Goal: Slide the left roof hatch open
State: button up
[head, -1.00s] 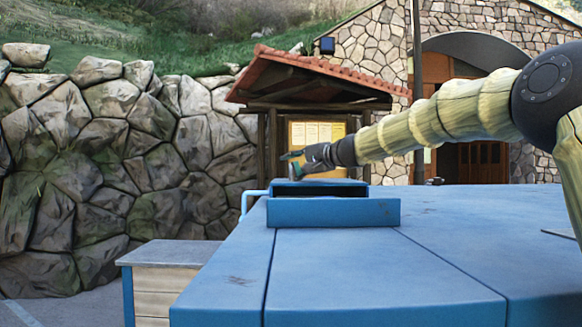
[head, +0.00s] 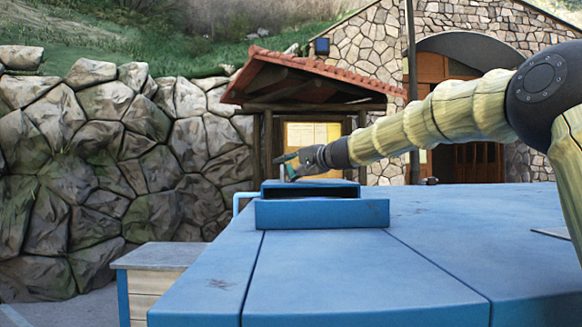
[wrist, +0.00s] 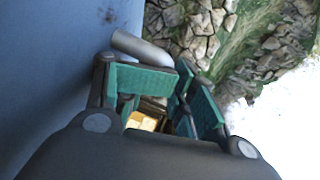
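The roof hatch is a low raised blue box (head: 322,213) on the blue roof, with a dark gap along its top. Which hatch the task calls left cannot be told from this one box. My gripper (head: 285,165) is over the hatch's far left corner, its teal fingers apart. A short pale upright post (head: 283,173) shows at the fingers. In the wrist view a grey rounded bar (wrist: 142,48) lies beside and beyond the left finger. My gripper (wrist: 185,100) shows there with a gap between its pads and nothing clearly held. Contact with the bar cannot be told.
The blue roof (head: 430,240) is wide and mostly clear. A pale blue rail (head: 236,205) is left of the hatch. A grey-topped box (head: 160,256) stands lower left. A stone wall (head: 70,170) and a tile-roofed notice board (head: 312,133) are behind.

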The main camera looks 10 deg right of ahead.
jog(key=v, duration=0.4)
jog(key=shift+s+a+f, duration=0.1)
jog(key=shift+s+a, duration=0.25)
jog(key=s+d, duration=0.2)
jog(key=s+d+r, duration=0.1)
jog(key=s+d, duration=0.1)
jog(key=d, duration=0.1)
jog(key=shift+s, duration=0.2)
jog(key=shift+s+r, duration=0.15)
jog(key=shift+s, duration=0.35)
jog(key=shift+s+a+r, duration=0.1)
jog(key=shift+s+a, duration=0.05)
jog(key=shift+a, duration=0.15)
jog(key=shift+d, duration=0.6)
jog(key=shift+a, duration=0.1)
